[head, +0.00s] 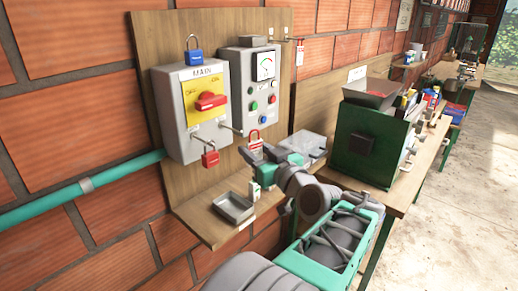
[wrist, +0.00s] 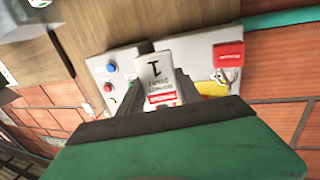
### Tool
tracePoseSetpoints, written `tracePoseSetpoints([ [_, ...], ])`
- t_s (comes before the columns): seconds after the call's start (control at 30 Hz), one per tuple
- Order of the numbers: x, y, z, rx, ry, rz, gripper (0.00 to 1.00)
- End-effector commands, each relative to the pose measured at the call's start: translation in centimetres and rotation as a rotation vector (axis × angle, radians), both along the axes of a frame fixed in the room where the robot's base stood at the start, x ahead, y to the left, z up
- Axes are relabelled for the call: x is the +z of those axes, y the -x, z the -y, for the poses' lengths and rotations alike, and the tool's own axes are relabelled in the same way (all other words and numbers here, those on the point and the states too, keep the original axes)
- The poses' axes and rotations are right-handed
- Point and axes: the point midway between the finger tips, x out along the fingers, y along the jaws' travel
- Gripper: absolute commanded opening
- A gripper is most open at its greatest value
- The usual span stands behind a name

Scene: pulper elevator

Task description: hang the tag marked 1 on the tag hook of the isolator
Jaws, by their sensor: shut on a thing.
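The tag marked 1 (wrist: 155,68) is white with a red band and stands out from between the fingers of my gripper (wrist: 158,92) in the wrist view. In the head view, my gripper (head: 258,152) is below and right of the isolator (head: 197,110), with a red and white piece (head: 255,136) at its fingertips, apparently the tag. The isolator is a grey box with a yellow plate and a red handle. A thin rod, apparently its tag hook (head: 231,129), juts from its right side, left of the tag. The tag looks apart from it.
A red padlock (head: 210,156) hangs below the isolator, and a blue padlock (head: 194,55) is above it. A control panel (head: 252,85) stands to the right. A grey tray (head: 233,208) and a small white item (head: 254,190) are on the shelf below.

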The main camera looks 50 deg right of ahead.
Motion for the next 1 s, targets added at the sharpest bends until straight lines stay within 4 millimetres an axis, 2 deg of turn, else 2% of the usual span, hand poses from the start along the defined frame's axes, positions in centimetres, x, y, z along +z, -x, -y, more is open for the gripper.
tracePoseSetpoints([
  [0.77, -0.3, -5.5, -0.3, 0.002, -0.001, -0.002, 0.03],
  [0.8, -1.1, -5.7, -0.2, 0.001, 0.001, 0.000, 0.03],
  [1.0, -1.6, -6.5, -0.2, 0.000, 0.002, 0.000, 0.03],
])
